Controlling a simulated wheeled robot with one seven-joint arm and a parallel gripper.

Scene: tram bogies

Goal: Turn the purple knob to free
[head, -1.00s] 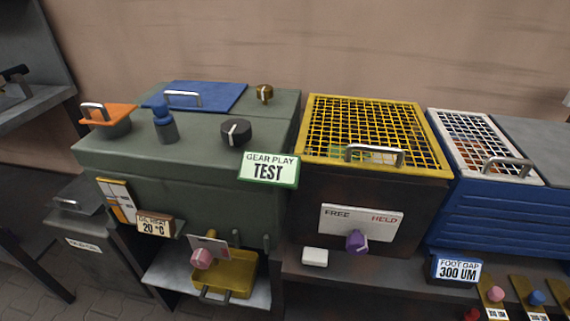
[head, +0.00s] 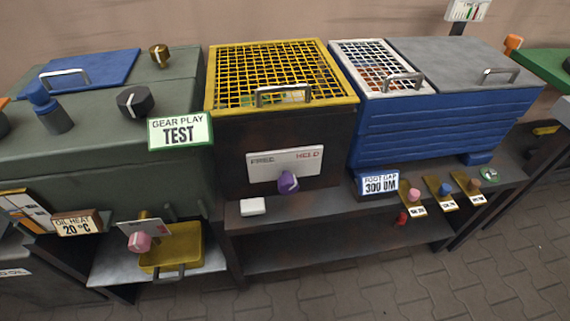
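The purple knob (head: 288,182) sits on the front of a dark box (head: 232,178) with a yellow mesh lid (head: 270,104). It is at the lower edge of a white label plate (head: 262,166) that reads FREE at left and HELD at right. The knob is below and slightly right of the plate's middle, and a pale mark shows on it. Its exact setting is too small to tell. My gripper is not in view.
A green cabinet (head: 100,175) with a GEAR PLAY TEST sign (head: 180,131) stands left. A blue box (head: 420,125) stands right. A white block (head: 252,206) lies on the shelf (head: 330,205) below the knob. Paved floor (head: 400,285) is open at lower right.

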